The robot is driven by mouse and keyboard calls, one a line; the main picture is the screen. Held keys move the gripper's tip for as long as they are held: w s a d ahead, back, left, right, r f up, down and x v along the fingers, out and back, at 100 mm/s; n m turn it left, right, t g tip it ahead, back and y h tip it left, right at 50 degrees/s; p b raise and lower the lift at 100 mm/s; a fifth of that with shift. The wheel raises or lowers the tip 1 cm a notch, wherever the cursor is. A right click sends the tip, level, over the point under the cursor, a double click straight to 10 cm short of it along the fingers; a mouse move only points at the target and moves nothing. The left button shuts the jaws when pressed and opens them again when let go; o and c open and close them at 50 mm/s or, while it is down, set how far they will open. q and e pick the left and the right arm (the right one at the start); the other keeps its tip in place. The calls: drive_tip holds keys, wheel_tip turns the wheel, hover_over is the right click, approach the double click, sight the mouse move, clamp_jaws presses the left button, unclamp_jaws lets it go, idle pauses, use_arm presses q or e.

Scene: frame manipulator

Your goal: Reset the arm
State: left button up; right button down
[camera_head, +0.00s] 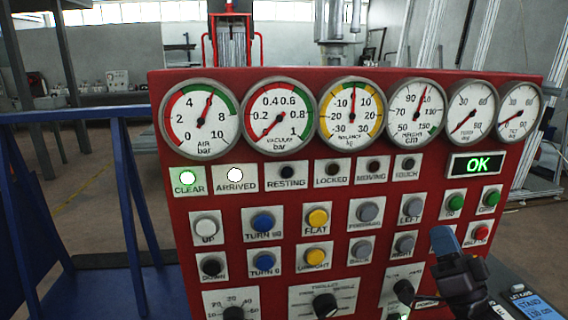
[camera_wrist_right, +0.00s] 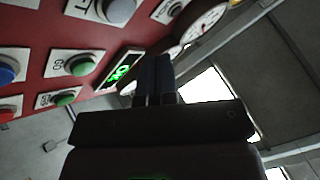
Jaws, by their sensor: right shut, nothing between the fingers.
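My right gripper (camera_head: 444,240) is at the lower right of the head view, in front of the red control panel (camera_head: 330,174). Its blue fingers are together and hold nothing. In the right wrist view the gripper (camera_wrist_right: 153,75) points toward the panel, near the lit green display (camera_wrist_right: 122,70). The RESTING lamp (camera_head: 287,171) is dark. My left gripper is not in view.
Several round gauges (camera_head: 352,113) line the panel top. Rows of push buttons, such as the yellow FLAT button (camera_head: 317,217), and black knobs (camera_head: 325,304) fill the lower panel. A blue railing (camera_head: 130,190) stands at left. A small blue-screened device (camera_head: 537,308) sits at lower right.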

wheel_tip(320, 180, down, 17)
drive_tip(key=a+n+g+h, duration=0.2)
drive_tip(key=a+n+g, duration=0.1)
drive_tip(key=n+g, duration=0.35)
drive_tip(key=s+a+f+m+g+h, duration=0.1)
drive_tip(key=s+f+g+h, duration=0.2)
drive_tip(key=s+f, duration=1.5)
wheel_tip(320, 180, down, 2)
drive_tip(key=g, duration=0.4)
drive_tip(key=shift+s+a+m+g+h, duration=0.25)
drive_tip(key=shift+a+m+g+h, duration=0.05)
drive_tip(key=shift+a+m+g, duration=0.05)
